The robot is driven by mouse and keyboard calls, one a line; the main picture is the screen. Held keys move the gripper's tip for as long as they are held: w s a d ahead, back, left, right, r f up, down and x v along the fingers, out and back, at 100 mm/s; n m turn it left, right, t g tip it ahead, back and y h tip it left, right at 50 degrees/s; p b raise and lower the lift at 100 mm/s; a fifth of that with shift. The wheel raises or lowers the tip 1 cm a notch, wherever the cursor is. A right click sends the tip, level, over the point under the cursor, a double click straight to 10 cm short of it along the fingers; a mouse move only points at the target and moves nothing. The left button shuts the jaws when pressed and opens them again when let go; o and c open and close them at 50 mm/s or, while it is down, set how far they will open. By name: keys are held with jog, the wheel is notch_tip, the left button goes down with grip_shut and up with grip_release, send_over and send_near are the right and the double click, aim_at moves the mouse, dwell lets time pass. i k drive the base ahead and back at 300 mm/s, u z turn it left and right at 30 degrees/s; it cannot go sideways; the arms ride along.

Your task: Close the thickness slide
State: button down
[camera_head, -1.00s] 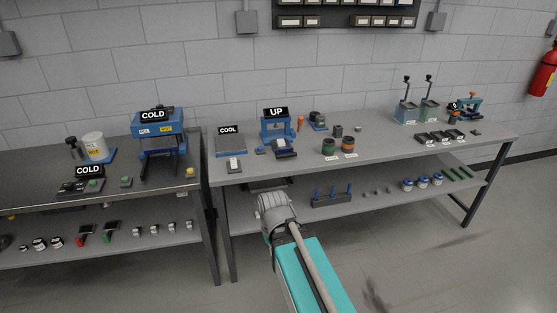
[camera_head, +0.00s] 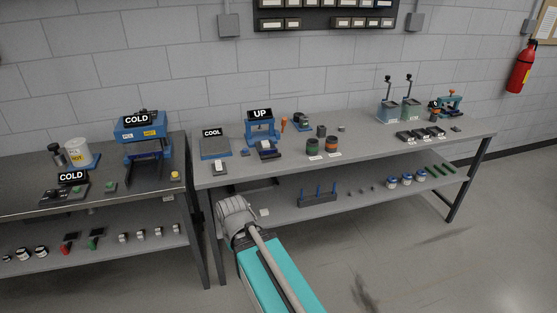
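I cannot tell for sure which part is the thickness slide; it is too small to make out. A blue press-like stand (camera_head: 260,131) with an "UP" sign stands on the right bench, with a dark block (camera_head: 268,150) at its front. A small dark and blue device (camera_head: 301,121) stands to its right. A teal device with an orange part (camera_head: 449,104) stands at the bench's far right end. My arm's grey joint and teal link show in front of the right bench, at about lower-shelf height. My gripper's fingers do not show.
The right bench (camera_head: 365,159) also holds a flat "COOL" plate (camera_head: 215,148), two dark cups and two hoppers (camera_head: 411,107). The left bench (camera_head: 100,181) carries a "COLD" blue press (camera_head: 142,132). Its legs stand near my arm. Floor at lower right is clear.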

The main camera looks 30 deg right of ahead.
aim_at(273, 150)
jog(key=u, duration=0.1)
jog(key=i, duration=1)
jog(key=z, duration=0.05)
